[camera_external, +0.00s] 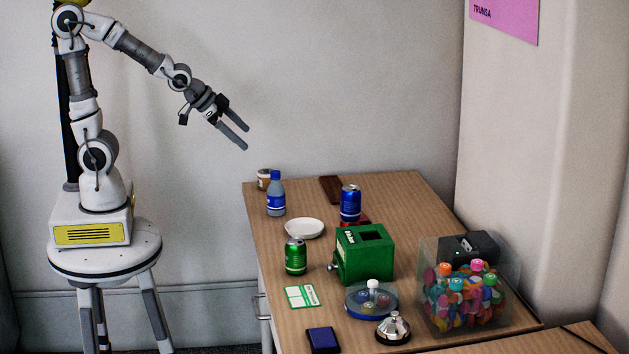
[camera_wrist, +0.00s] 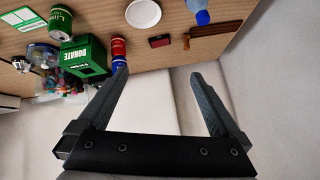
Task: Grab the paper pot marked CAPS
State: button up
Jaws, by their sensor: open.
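A small pot (camera_external: 264,178), white with a brown band, stands upright at the back left corner of the table in the external view, partly behind a bottle. It looks like the paper pot, but I cannot read any marking on it. I do not make it out in the wrist view. My gripper (camera_external: 247,139) is open and empty, in the air above and to the left of the pot, well apart from it. In the wrist view my gripper (camera_wrist: 158,73) shows both fingers spread with nothing between them.
A blue-capped bottle (camera_external: 276,197) stands just in front of the pot. A white bowl (camera_external: 305,228), green can (camera_external: 295,257), blue can (camera_external: 350,204) and green donation box (camera_external: 364,265) stand nearer the front. A clear bin (camera_external: 428,318) of colourful pieces is at right.

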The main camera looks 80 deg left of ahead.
jog(key=w+a+f+m+t+b, duration=0.25)
jog(key=w+f+b, duration=0.4)
jog(key=f, duration=0.65)
jog(key=m+y+p, duration=0.3)
jog(key=m+y, duration=0.5)
jog(key=m, duration=1.5)
send_near(266, 180)
notch_tip(266, 180, up, 4)
jog(key=s, duration=0.2)
jog(key=shift+g, duration=0.45)
jog(key=b+x, duration=0.4)
jog(key=x, duration=1.3)
jog(key=shift+f, duration=0.1)
jog(key=c, duration=1.4)
jog(key=shift+o, duration=0.2)
